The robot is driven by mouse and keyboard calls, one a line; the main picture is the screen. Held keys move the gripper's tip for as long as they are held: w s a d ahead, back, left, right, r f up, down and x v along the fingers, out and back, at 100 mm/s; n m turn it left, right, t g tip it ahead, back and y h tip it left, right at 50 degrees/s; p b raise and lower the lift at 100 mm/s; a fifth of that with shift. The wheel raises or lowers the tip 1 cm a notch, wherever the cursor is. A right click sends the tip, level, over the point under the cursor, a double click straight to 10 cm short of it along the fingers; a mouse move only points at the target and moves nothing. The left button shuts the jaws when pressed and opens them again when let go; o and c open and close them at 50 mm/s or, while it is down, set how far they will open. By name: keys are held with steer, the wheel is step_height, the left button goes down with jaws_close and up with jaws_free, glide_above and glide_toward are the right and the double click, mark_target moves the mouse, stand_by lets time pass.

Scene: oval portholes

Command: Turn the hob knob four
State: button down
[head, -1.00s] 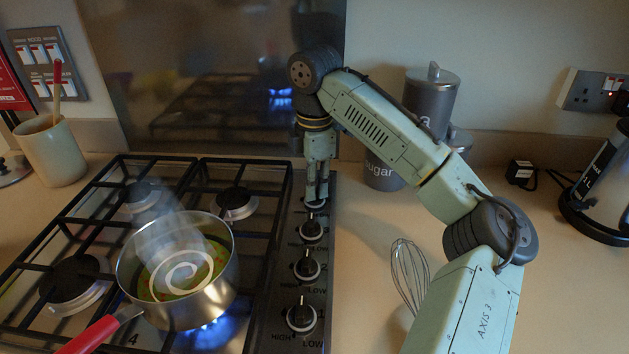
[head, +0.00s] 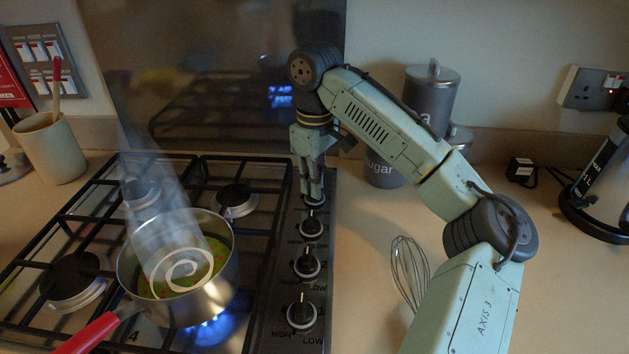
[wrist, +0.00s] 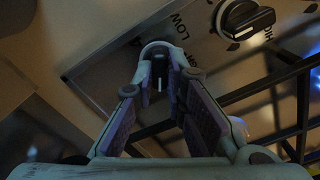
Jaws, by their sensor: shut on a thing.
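My gripper (head: 312,197) points down at the far end of the hob's control strip, on the right side of the hob. Its fingers are shut on the farthest hob knob (head: 315,203), which they partly hide. In the wrist view, this dark knob (wrist: 158,82) with its pale ring sits between the two fingertips (wrist: 160,68). The number beside it cannot be read. Three more black knobs with pale rings stand in line nearer: one (head: 311,228), another (head: 306,265) and the nearest (head: 301,315).
A steaming pan (head: 180,285) with a red handle (head: 90,332) sits over a lit blue flame at front left. Black pan supports (head: 262,240) cover the hob.

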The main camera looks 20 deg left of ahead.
steer(key=m, duration=1.1)
steer(key=shift+m, duration=0.5)
steer(key=c, duration=1.6)
jaws_free()
steer(key=shift+r, duration=0.1)
step_height(320, 180, up, 12)
